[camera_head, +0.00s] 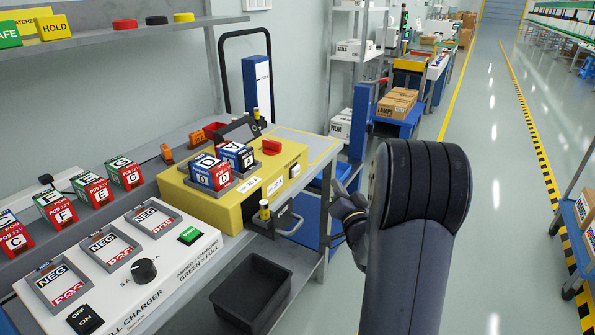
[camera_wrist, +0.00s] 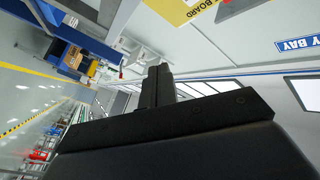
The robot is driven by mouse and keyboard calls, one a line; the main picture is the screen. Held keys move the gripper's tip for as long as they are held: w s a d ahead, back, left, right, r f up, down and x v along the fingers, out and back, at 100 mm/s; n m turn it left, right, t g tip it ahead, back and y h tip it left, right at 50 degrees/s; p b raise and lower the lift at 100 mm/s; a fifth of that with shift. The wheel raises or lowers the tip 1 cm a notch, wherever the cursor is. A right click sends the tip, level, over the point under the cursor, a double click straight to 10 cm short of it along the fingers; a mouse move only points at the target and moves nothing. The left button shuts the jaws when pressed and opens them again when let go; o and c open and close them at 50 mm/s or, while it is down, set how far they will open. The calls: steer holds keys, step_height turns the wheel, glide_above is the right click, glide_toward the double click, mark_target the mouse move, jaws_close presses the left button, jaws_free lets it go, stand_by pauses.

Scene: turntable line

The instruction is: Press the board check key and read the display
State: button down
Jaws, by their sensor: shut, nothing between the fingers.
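A yellow box (camera_head: 215,206) stands on the grey bench, with two labelled cell blocks, D (camera_head: 211,173) and A (camera_head: 236,157), in holders on top. A red part (camera_head: 271,147) sits on its right top, and small white labels mark its front. I cannot tell which part is the board check key. A dark slanted piece (camera_head: 232,132) stands behind the blocks; no display reading is legible. My gripper (camera_head: 345,205) is right of the yellow box, apart from it, partly hidden by my arm. In the wrist view its fingers (camera_wrist: 158,78) are together and empty.
A white charger (camera_head: 120,262) with bays, a black knob and a green button is at front left. Several cell blocks (camera_head: 93,190) stand behind it. A black bin (camera_head: 252,292) is on the lower shelf. The aisle at right is open floor.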

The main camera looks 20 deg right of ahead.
mark_target(296, 171)
steer(key=w+a, duration=0.5)
steer(key=w, duration=0.2)
steer(key=shift+a, duration=0.2)
stand_by(2.0)
steer(key=shift+w+a+b, duration=0.25)
steer(key=shift+w+b, duration=0.05)
steer(key=shift+w+a+b, duration=0.3)
steer(key=shift+w, duration=0.1)
stand_by(0.8)
steer(key=shift+s, duration=0.1)
steer(key=shift+s+d+b, duration=0.4)
steer(key=shift+s+d, duration=0.1)
steer(key=shift+s, duration=0.15)
